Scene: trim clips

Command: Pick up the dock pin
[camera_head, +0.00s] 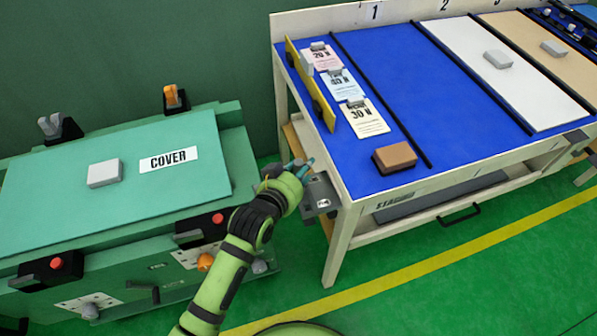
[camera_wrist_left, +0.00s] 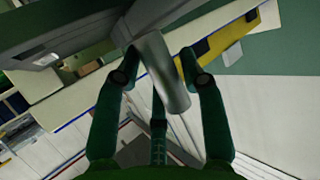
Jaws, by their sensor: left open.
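The dock pin appears as a smooth grey metal cylinder (camera_wrist_left: 165,75) in the left wrist view. It stands out from a grey part at the top and lies between my left fingers. My left gripper (camera_head: 302,170) is open, with fingers on both sides of the pin and not closed on it. Whether a finger touches it I cannot tell. In the head view the gripper is at the grey dock bracket (camera_head: 320,196) on the left side of the blue-topped table; the pin cannot be made out there. My right gripper is not in view.
The blue-topped table (camera_head: 385,75) carries cards (camera_head: 362,117), a brown block (camera_head: 395,158) and a yellow upright panel (camera_head: 312,88) on its left edge. A green bench (camera_head: 60,195) with a COVER label stands at left. Green floor is open in front.

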